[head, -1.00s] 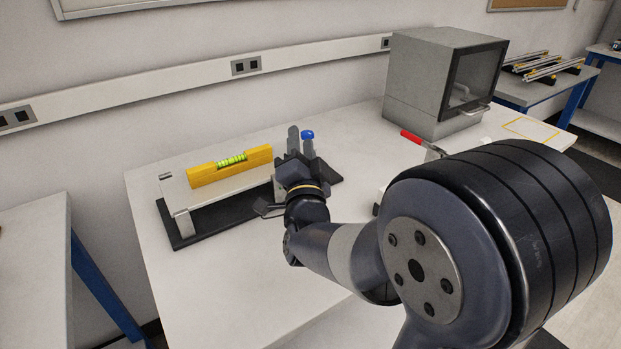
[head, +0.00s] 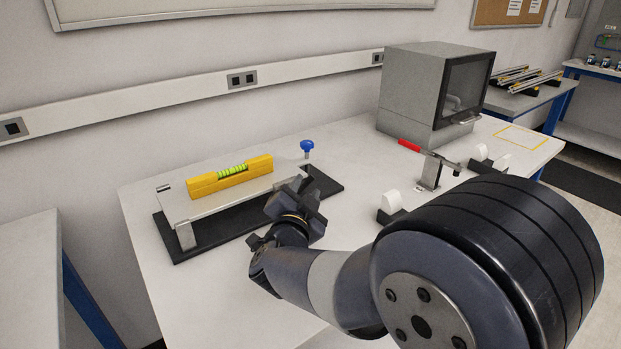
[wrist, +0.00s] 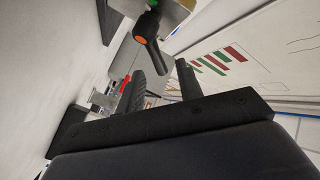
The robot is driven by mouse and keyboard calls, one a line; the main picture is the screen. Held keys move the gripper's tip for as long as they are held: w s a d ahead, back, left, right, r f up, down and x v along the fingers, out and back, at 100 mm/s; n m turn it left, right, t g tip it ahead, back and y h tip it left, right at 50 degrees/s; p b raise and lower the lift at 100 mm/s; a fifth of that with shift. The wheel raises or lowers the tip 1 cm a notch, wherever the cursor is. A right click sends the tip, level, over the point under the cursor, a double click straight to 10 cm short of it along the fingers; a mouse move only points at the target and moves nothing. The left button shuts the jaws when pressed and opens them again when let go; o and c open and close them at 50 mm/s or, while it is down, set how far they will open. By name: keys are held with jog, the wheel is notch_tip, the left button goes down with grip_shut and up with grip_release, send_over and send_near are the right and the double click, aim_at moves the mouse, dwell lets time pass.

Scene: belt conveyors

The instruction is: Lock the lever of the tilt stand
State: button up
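The tilt stand has a pale plate (head: 210,207) on a black base (head: 335,185), and a yellow level with a green vial (head: 231,178) lies on the plate. A blue knob (head: 307,146) stands upright at the stand's right end. In the wrist view a black lever (wrist: 149,55) with an orange cap shows at the top, its free end near the gap between my fingers. My gripper (head: 300,196) is at the stand's right front end. Its two fingers are apart in the wrist view (wrist: 161,70), not visibly pressing the lever. The lever is hidden in the head view.
A red-handled clamp (head: 432,168) and white discs in dark holders (head: 392,202) stand to the right on the white table. A grey box with a door (head: 425,88) stands behind them. The table's front middle is clear apart from my arm.

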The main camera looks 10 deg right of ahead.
aim_at(308, 183)
jog(key=x, duration=0.6)
jog(key=shift+s, duration=0.1)
jog(key=shift+c, duration=0.4)
grip_shut()
